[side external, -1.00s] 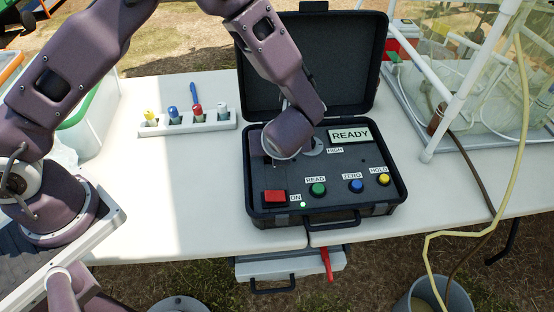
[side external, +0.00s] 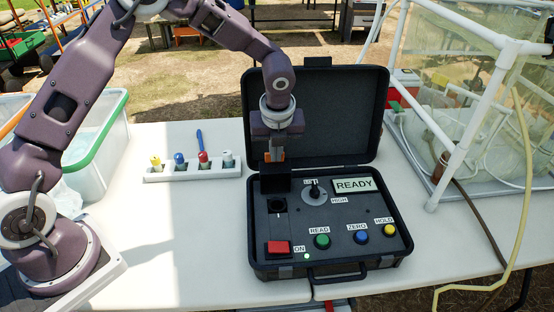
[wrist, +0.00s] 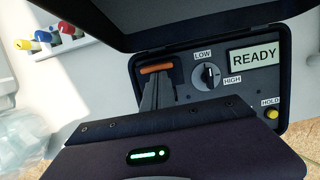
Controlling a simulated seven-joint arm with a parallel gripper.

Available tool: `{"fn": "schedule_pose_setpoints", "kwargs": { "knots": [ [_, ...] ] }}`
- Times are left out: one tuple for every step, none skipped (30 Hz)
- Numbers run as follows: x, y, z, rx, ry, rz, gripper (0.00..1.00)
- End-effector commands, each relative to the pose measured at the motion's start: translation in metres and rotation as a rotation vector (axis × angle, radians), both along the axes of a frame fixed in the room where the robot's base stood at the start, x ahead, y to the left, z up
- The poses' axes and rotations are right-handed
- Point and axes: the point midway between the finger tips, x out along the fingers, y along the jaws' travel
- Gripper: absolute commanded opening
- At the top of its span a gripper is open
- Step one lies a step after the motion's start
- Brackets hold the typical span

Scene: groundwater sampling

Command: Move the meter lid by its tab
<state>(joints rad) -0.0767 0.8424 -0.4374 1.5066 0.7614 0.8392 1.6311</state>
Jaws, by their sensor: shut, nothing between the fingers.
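The meter is an open black case (side external: 382,213) on the table. Its small black lid (side external: 276,183) stands raised behind a round dark well (side external: 277,206) on the panel's left side. The lid's orange tab (side external: 281,156) is at its top edge, partly covered by my gripper. My gripper (side external: 274,158) is shut and empty, pointing down right at the tab; I cannot tell whether it touches. In the wrist view the orange tab (wrist: 156,68) shows just beyond my shut fingers (wrist: 157,98).
The large case cover (side external: 335,115) stands open behind my gripper. A knob (side external: 315,190), a READY display (side external: 354,185), a red switch (side external: 279,247) and coloured buttons share the panel. A white rack (side external: 190,172) of capped vials stands left. A white pipe frame (side external: 456,150) stands right.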

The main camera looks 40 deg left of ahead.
Motion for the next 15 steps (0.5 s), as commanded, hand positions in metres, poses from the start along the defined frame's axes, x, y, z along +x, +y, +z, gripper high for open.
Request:
{"fn": "schedule_pose_setpoints", "kwargs": {
  "knots": [
    [0.002, 0.002, -0.001, 0.001, 0.001, 0.0, 0.0],
    [0.003, 0.003, -0.001, 0.001, 0.001, 0.0, 0.0],
    [0.005, 0.005, -0.001, 0.001, 0.001, 0.0, 0.0],
    [0.006, 0.006, -0.001, 0.001, 0.001, 0.0, 0.0],
    [0.007, 0.007, -0.001, 0.001, 0.0, 0.0, 0.0],
    [0.008, 0.008, -0.001, 0.001, -0.001, -0.001, 0.0],
    [0.008, 0.008, -0.001, 0.002, 0.0, -0.001, 0.0],
    [0.009, 0.009, -0.001, 0.002, 0.0, -0.002, 0.0],
    [0.01, 0.01, -0.002, 0.002, -0.001, -0.001, 0.0],
    [0.01, 0.01, -0.002, 0.003, -0.001, -0.001, 0.0],
    [0.011, 0.011, -0.002, 0.003, -0.001, -0.001, 0.0],
    [0.011, 0.011, -0.002, 0.004, -0.002, -0.001, 0.0],
    [0.011, 0.012, -0.002, 0.004, -0.002, -0.001, 0.0],
    [0.012, 0.012, -0.002, 0.004, -0.003, -0.001, 0.0],
    [0.012, 0.013, -0.002, 0.004, -0.003, -0.001, 0.0]
  ]
}}
